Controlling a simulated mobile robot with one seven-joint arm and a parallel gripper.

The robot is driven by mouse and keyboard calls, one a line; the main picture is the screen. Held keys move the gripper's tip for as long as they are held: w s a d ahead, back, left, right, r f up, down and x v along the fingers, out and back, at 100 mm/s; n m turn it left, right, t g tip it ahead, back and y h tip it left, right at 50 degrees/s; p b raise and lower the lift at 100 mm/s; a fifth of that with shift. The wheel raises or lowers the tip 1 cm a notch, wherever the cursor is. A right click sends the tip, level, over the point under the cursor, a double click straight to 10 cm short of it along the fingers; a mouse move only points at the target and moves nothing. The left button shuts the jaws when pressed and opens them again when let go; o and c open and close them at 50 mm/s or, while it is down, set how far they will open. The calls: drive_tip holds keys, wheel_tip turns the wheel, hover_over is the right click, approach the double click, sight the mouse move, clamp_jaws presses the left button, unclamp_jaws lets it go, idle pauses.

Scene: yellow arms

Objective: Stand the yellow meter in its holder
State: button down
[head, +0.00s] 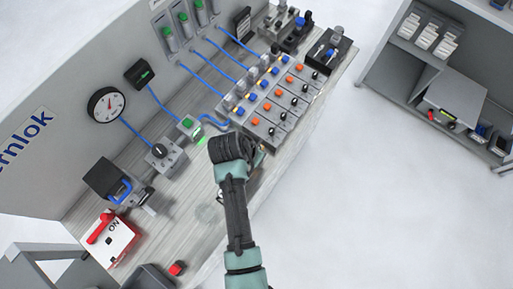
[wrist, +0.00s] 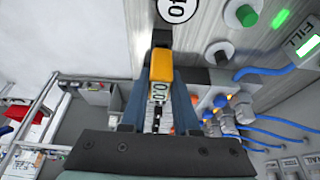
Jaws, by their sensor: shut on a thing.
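The yellow meter (wrist: 160,68), with a small display on its face, is between the two blue-grey fingers of my gripper (wrist: 160,88) in the wrist view. The gripper is shut on it. A dark piece (wrist: 161,38) shows just beyond the meter's far end; I cannot tell whether they touch. In the head view my wrist (head: 232,148) is over the front part of the bench, and it hides the meter and the fingertips. I cannot pick out the meter's holder for sure in either view.
The grey bench (head: 205,214) carries rows of modules with orange and blue knobs (head: 275,105) beside my wrist. A shelf (head: 440,60) stands apart at right, with open floor between.

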drive_tip(key=shift+f+b, duration=0.75)
drive_tip(key=shift+f, duration=0.35)
idle(0.3)
drive_tip(key=c, duration=0.6)
unclamp_jaws()
drive_tip(key=shift+r, duration=0.15)
wheel_tip(320, 180, up, 9)
drive_tip(key=p, duration=0.9)
